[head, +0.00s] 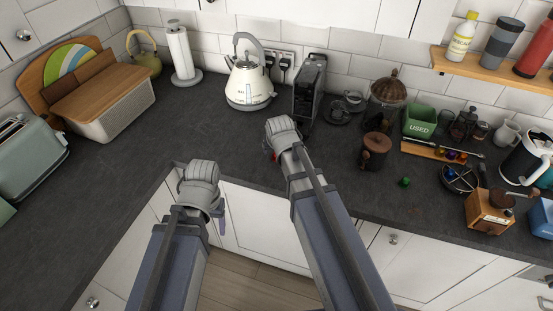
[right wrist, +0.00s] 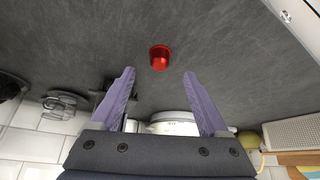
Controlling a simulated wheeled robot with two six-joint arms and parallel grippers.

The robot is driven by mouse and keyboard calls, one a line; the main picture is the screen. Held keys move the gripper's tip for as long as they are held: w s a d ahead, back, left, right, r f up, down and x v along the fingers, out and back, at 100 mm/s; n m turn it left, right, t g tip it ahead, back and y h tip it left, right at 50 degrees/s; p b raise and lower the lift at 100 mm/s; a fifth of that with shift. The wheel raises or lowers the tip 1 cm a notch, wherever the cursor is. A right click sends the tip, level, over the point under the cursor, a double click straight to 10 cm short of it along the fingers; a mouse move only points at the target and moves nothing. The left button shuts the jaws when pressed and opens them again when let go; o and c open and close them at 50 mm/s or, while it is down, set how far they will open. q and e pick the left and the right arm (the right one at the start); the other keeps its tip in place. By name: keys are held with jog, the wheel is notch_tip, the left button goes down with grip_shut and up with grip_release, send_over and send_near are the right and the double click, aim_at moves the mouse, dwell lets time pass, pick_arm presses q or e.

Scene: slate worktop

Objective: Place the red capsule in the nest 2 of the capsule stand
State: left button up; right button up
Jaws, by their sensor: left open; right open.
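The red capsule (right wrist: 160,58) sits on the slate worktop in the right wrist view, just beyond and between my fingertips. A sliver of red (head: 272,157) shows beside my right wrist in the head view. My right gripper (right wrist: 159,74) is open and empty, its purple fingers apart on either side of the capsule's line. Its fingers are hidden by the wrist in the head view. My left gripper (head: 221,222) is open, in front of the worktop's front edge. The wooden capsule stand (head: 413,149) is at the right with several coloured capsules on it; its nest numbers cannot be read.
A loose green capsule (head: 405,182) lies in front of the stand. A black wire holder (head: 459,179), a wooden grinder (head: 489,212), a brown lidded pot (head: 376,151) and a green "USED" bin (head: 420,122) crowd the right. The worktop's left middle is clear.

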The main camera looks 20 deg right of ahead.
jog(key=shift+b+x, duration=2.3)
jog(key=shift+x, duration=0.3)
jog(key=shift+r, duration=0.1)
jog(key=shift+c, duration=0.2)
grip_shut()
